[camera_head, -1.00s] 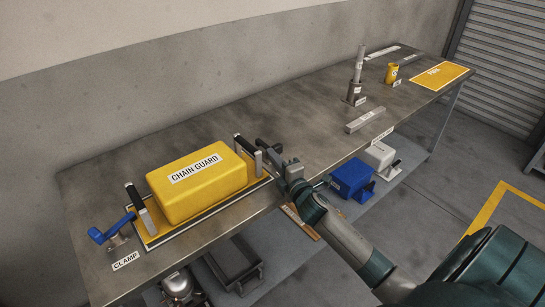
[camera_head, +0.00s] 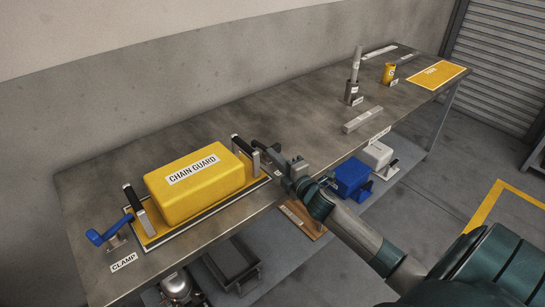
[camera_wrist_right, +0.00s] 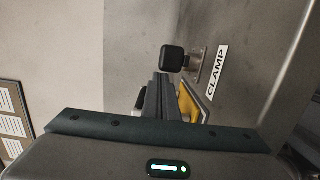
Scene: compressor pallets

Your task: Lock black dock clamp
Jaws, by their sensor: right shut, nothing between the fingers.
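The black dock clamp shows in the right wrist view as a square black knob (camera_wrist_right: 172,58) on a grey bracket, beside a white CLAMP label (camera_wrist_right: 216,72). My right gripper (camera_wrist_right: 161,78) is shut and empty, its fingertips just short of the knob in that picture; I cannot tell if they touch. In the head view my right gripper (camera_head: 274,157) is at the right end of the dock, where its dark fingers and the clamp are hard to tell apart. The yellow chain guard (camera_head: 208,193) sits on its yellow base plate (camera_head: 150,236) in the dock. My left gripper is not in view.
A blue clamp lever (camera_head: 108,234) stands at the dock's left end. A black-topped upright handle (camera_head: 251,157) rises close to my right gripper. A grey bar (camera_head: 362,120) lies farther right on the bench. Blue (camera_head: 352,175) and white (camera_head: 378,154) units stand on the lower shelf.

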